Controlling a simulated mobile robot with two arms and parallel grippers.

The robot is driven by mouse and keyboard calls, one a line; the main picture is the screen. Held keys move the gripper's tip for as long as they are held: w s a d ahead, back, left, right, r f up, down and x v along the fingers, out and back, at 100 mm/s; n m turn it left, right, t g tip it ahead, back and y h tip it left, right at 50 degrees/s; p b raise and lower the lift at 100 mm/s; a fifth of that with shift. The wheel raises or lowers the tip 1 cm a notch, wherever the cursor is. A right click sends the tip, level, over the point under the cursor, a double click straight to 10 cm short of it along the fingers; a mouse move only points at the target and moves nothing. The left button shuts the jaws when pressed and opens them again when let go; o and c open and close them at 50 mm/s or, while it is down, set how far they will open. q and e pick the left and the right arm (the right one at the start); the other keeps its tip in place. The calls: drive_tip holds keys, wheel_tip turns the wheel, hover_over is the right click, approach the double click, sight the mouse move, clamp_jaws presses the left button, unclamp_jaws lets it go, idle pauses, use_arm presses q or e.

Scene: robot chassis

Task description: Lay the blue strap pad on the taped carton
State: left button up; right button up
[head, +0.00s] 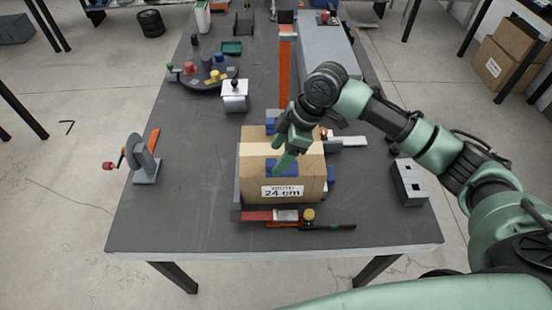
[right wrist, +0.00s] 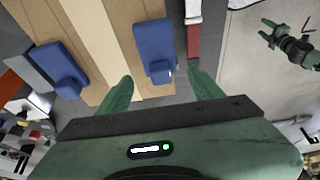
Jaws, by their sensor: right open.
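The brown taped carton (head: 254,170) stands near the front of the table, with a pale tape strip (right wrist: 98,35) across its top. One blue strap pad (head: 283,168) lies on the carton in front of the tape; it also shows in the right wrist view (right wrist: 154,45). A second blue pad lies on the other side of the tape (right wrist: 60,66). My right gripper (right wrist: 160,88) is open and empty above the front pad, its fingertips on either side of it in the picture. My left gripper (right wrist: 270,32) appears small over the floor; its jaws are unclear.
A red-handled tool (head: 257,215) and a black bar lie along the carton's front. A grey block with holes (head: 408,182) is to the right. A grey wheel device (head: 142,160) stands left. The table between it and the carton is clear.

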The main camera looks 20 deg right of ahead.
sight(294, 167)
drive_tip(key=b+v, duration=0.1)
drive_tip(key=v, duration=0.9)
